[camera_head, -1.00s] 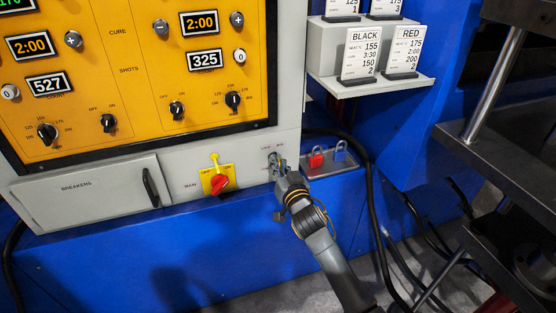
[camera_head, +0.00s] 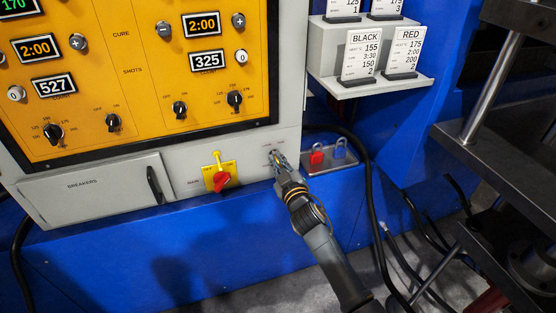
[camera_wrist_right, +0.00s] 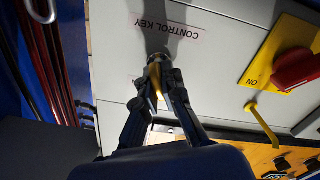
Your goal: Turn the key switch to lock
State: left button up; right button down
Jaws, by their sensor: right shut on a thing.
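The key switch (camera_wrist_right: 155,62) is a small round metal lock on the grey panel, beside a printed "CONTROL KEY" label, in the right wrist view. A yellowish key (camera_wrist_right: 154,84) sits at the lock, between the fingertips. My right gripper (camera_wrist_right: 160,80) is shut on the key; in the head view it (camera_head: 279,162) reaches the panel from below right and hides most of the switch. The exact angle of the key cannot be told. My left gripper is not in view.
A red main switch on a yellow plate (camera_head: 231,170) is just left of the key switch. A black cable (camera_head: 372,200) hangs further right.

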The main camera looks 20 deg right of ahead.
jog(key=shift+r, duration=0.15)
dwell(0.3)
jog(key=c, duration=1.5)
grip_release()
jog(key=shift+o, duration=0.2)
jog(key=s, duration=1.2)
jog(key=shift+d, duration=0.2)
